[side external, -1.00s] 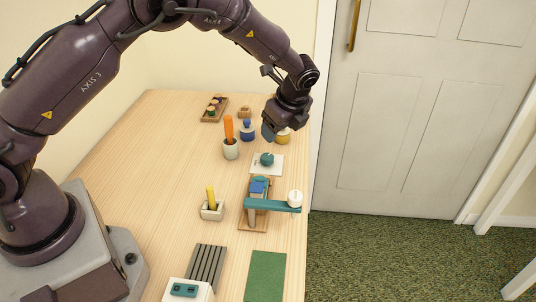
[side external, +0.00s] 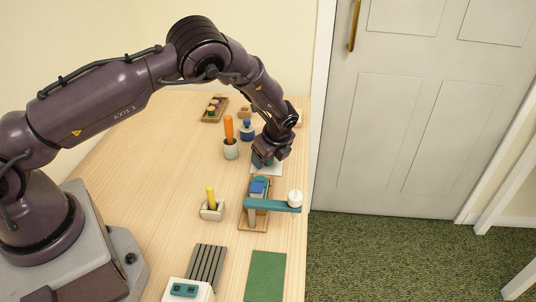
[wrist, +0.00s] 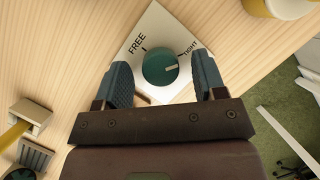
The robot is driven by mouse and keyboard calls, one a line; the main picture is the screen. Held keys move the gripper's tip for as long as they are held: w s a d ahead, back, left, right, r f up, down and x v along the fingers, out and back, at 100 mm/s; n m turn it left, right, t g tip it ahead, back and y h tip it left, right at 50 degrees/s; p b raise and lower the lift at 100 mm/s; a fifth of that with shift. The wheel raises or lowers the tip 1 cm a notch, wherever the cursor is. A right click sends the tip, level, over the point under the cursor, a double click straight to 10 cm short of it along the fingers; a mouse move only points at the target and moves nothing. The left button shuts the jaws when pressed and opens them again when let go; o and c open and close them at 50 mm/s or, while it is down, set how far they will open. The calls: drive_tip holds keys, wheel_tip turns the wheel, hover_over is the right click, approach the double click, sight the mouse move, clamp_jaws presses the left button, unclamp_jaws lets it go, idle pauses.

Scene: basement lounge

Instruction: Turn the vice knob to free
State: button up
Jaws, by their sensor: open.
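The vice knob (wrist: 160,67) is a round teal dial on a white plate (wrist: 150,28) marked FREE and TIGHT. Its white pointer mark is turned towards TIGHT in the wrist view. My gripper (wrist: 163,82) is open, with one blue-grey finger on each side of the knob; I cannot tell whether either touches it. In the side view my gripper (side external: 264,162) is low over the plate (side external: 268,170) and hides most of the knob. The vice (side external: 260,203), teal and blue with a white round end, stands on a wooden base just in front of the plate.
A cup with an orange handle (side external: 230,144) and a blue bottle (side external: 247,131) stand left of my gripper. A holder with a yellow stick (side external: 212,208) is left of the vice. A green mat (side external: 266,276) and grey slatted piece (side external: 207,266) lie nearer. The table's right edge is close.

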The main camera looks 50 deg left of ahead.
drive_tip(key=c, duration=0.9)
